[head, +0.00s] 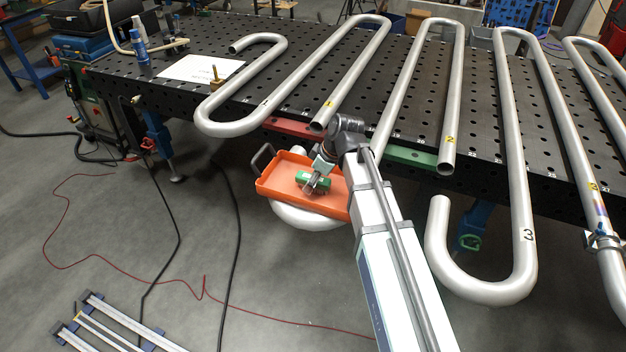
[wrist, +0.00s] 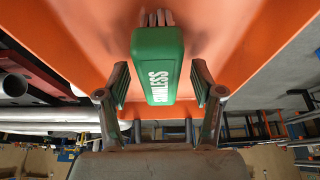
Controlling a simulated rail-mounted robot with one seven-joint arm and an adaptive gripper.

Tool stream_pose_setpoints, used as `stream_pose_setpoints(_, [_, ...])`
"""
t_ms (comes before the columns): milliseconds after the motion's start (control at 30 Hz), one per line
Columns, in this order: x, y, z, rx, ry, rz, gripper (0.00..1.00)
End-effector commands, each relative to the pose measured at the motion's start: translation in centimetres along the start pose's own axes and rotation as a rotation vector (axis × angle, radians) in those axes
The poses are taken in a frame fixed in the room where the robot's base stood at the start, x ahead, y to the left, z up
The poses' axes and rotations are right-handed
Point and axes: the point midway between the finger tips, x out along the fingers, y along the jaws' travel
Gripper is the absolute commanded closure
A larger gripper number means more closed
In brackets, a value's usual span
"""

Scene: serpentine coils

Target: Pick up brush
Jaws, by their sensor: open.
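The brush (head: 310,179) is a green block lying in a shallow orange tray (head: 270,186) in the head view. In the wrist view the brush (wrist: 158,62) shows white lettering that reads in part "INLESS", with reddish bristles at its far end. My gripper (wrist: 161,80) is open, with one finger on each side of the brush's near part. Gaps show between the fingers and the brush. In the head view my gripper (head: 317,183) is over the tray and partly covers the brush.
The tray has raised walls and a dark handle (head: 262,158) at its left. Behind it stands a black perforated table (head: 300,75) bearing bent silver pipes (head: 370,75). A red bar (head: 290,126) and a green bar (head: 408,157) lie along its front edge.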

Motion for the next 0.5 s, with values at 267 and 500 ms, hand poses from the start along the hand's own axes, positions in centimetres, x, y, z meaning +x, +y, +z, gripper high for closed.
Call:
stream_pose_setpoints(267, [0.64, 0.0, -0.02, -0.001, 0.0, 0.001, 0.33])
stream_pose_setpoints(500, [0.66, -0.01, 0.01, -0.001, 0.0, 0.001, 0.33])
